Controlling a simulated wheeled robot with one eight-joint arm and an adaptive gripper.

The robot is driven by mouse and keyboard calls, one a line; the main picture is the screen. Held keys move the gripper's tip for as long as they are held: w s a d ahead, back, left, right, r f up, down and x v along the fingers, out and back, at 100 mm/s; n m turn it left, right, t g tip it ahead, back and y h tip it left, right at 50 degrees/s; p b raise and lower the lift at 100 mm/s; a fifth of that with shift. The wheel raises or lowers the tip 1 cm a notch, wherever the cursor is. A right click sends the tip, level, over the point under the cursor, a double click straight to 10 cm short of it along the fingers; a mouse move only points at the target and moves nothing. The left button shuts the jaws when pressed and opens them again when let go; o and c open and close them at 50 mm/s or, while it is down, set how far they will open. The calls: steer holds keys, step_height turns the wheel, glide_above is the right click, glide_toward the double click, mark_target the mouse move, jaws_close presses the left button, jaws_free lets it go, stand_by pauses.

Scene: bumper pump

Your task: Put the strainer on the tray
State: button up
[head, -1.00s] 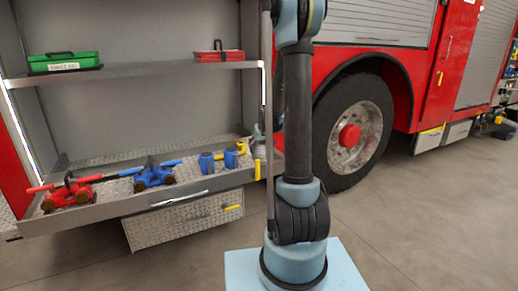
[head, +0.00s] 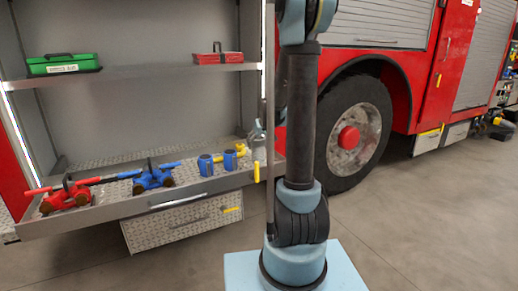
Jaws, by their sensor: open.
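The tray (head: 150,205) is a grey tread-plate shelf pulled out low from the open truck compartment. A grey, roughly cylindrical object (head: 259,148) stands at the tray's right end, partly hidden behind my arm. It may be the strainer, but it is too small and covered to be sure. My arm rises through the middle of the head view and leaves at the top edge.
On the tray are a red valve fitting (head: 66,196), a blue valve fitting (head: 153,178) and blue couplings (head: 206,165). A green first-aid box (head: 65,65) and a red box (head: 217,55) sit on the upper shelf. The truck wheel (head: 350,135) is to the right; floor in front is clear.

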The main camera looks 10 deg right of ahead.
steer(key=v, duration=0.7)
steer(key=s+f+g, duration=0.2)
steer(key=s+f, duration=0.2)
steer(key=s, duration=1.5)
steer(key=s+f+m+g+h, duration=0.1)
steer(key=s+f+g, duration=0.1)
steer(key=s, duration=1.7)
steer(key=shift+a+f+m, duration=0.3)
steer(key=shift+a+f, duration=0.1)
steer(key=shift+f, duration=0.5)
steer(key=shift+w+f+g, duration=0.2)
steer(key=shift+w+g, duration=0.1)
steer(key=shift+w, duration=0.15)
